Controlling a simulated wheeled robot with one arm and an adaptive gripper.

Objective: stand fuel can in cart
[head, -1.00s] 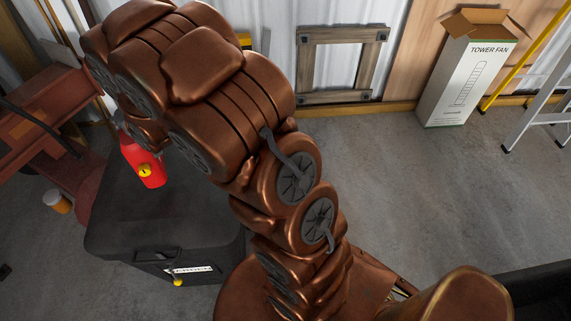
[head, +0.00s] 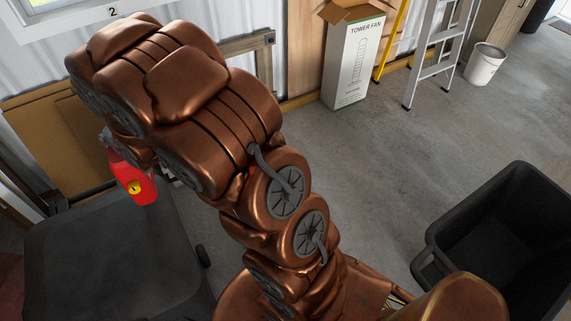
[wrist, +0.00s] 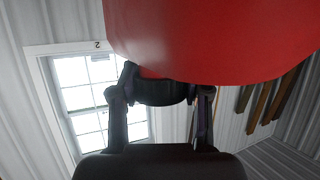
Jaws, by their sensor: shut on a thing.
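The red fuel can (head: 135,185), with a yellow round mark on its side, hangs at the left of the head view, tilted and partly hidden behind my arm. In the wrist view its red body (wrist: 215,35) fills the top. My gripper (wrist: 160,88) is shut on the fuel can; its fingers are mostly hidden in the head view. A black open tub (head: 435,240) with a side handle, seemingly the cart, stands at the lower right, well apart from the can. Its visible interior looks empty.
A black lidded chest (head: 110,265) stands below the can at left. A tower fan box (head: 350,65), a stepladder (head: 432,60) and a white bucket (head: 485,64) stand along the back. Grey floor (head: 385,160) between chest and tub is clear.

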